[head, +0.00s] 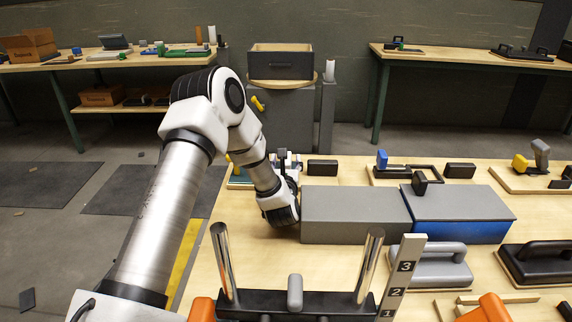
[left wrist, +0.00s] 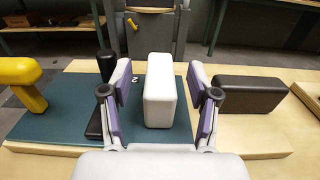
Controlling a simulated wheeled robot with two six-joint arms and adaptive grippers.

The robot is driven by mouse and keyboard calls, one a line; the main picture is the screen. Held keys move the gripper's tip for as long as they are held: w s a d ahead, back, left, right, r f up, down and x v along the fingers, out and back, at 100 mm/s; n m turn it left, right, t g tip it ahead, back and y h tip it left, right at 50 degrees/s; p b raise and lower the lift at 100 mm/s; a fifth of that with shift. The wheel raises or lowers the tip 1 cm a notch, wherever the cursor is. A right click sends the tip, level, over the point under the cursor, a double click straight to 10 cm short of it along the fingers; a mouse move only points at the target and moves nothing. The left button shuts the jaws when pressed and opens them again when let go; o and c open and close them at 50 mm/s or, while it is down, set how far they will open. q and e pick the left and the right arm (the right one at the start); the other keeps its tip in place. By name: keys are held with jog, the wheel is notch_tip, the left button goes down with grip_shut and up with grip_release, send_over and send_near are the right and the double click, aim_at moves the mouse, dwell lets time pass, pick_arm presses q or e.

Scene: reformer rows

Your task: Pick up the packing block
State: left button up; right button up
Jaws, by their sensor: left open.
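A pale grey-white upright block (left wrist: 160,90), which I take to be the packing block, stands on a dark teal board (left wrist: 55,115) in the left wrist view. My left gripper (left wrist: 158,78) is open, with one purple-padded finger on each side of the block. A gap shows on both sides, and neither finger appears to touch it. In the head view my left gripper (head: 286,161) reaches over the far side of the bench behind a long grey box, and the block is mostly hidden there. My right gripper is not in view.
A black block (left wrist: 250,93) lies right of the teal board. A black post (left wrist: 105,75) and a yellow piece (left wrist: 22,80) stand to the left. The long grey box (head: 355,220) and a blue box (head: 460,220) stand nearer on the bench.

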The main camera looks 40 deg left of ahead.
pick_arm(q)
jog(key=shift+x, duration=1.05)
jog(key=shift+s+d, duration=0.1)
jog(key=shift+c, duration=0.3)
jog(key=c, duration=0.9)
jog(key=shift+o, duration=0.2)
